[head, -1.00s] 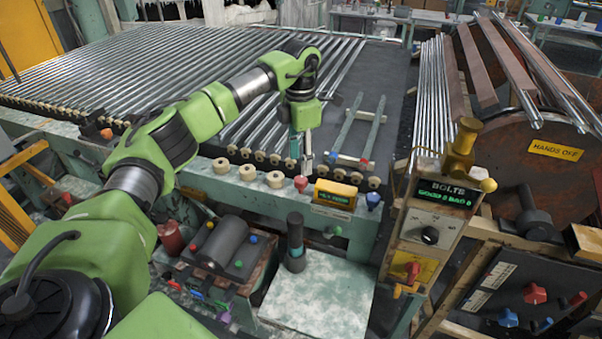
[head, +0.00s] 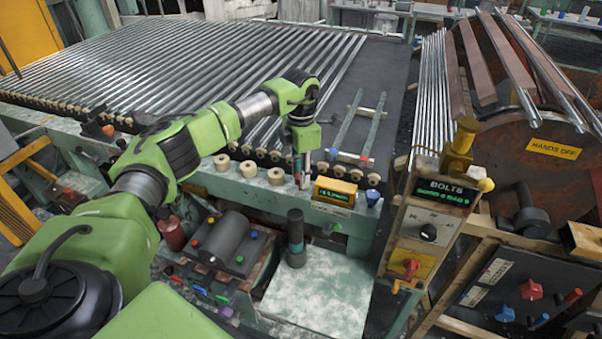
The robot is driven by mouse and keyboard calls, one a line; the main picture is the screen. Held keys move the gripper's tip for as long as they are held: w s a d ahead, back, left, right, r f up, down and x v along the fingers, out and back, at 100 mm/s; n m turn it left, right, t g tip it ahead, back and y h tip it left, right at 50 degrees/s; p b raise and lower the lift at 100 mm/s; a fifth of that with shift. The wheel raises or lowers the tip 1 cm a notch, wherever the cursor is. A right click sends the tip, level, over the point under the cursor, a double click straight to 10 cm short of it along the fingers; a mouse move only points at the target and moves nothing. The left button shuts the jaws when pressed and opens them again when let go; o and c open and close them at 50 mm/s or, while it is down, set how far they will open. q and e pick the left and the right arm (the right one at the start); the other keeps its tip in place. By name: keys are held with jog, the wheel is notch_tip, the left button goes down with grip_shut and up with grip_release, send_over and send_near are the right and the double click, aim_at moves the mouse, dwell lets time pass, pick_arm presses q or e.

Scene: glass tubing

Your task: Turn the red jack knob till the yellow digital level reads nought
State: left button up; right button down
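The yellow digital level (head: 335,191) sits on the front rail of the roller bed, with green digits too small to read. A blue knob (head: 372,197) is on the rail to its right. My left gripper (head: 301,180) points down at the rail just left of the level, where the red jack knob was visible earlier. The fingers now cover that place, so the knob is mostly or wholly hidden. I cannot tell whether the fingers touch it or are closed on it. My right gripper is out of view.
Glass tubes (head: 200,75) lie across the bed behind my arm. Cream rollers (head: 248,169) line the rail. A dark upright cylinder (head: 295,235) stands before it. The BOLTS box (head: 440,195) and a rusty drum (head: 560,160) are at right.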

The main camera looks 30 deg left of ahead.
pick_arm(q)
jog(key=shift+n, duration=0.3)
jog(key=n+p, duration=0.1)
jog(key=n, duration=0.9)
jog(key=shift+r+n+p, duration=0.1)
jog(key=shift+n+p, duration=0.2)
jog(key=shift+n, duration=0.1)
jog(key=n, duration=0.3)
jog(key=shift+n+p, duration=0.3)
jog(key=shift+p, duration=0.1)
jog(key=n+p, duration=0.1)
jog(key=n, duration=0.2)
jog(key=shift+w+n, duration=0.1)
jog(key=shift+n, duration=0.2)
jog(key=n+p, duration=0.1)
jog(key=n, duration=0.2)
jog(key=shift+n, duration=0.3)
jog(key=n+p, duration=0.1)
jog(key=n, duration=0.2)
jog(key=shift+n, duration=0.3)
jog(key=shift+n+p, duration=0.9)
jog(key=shift+n, duration=1)
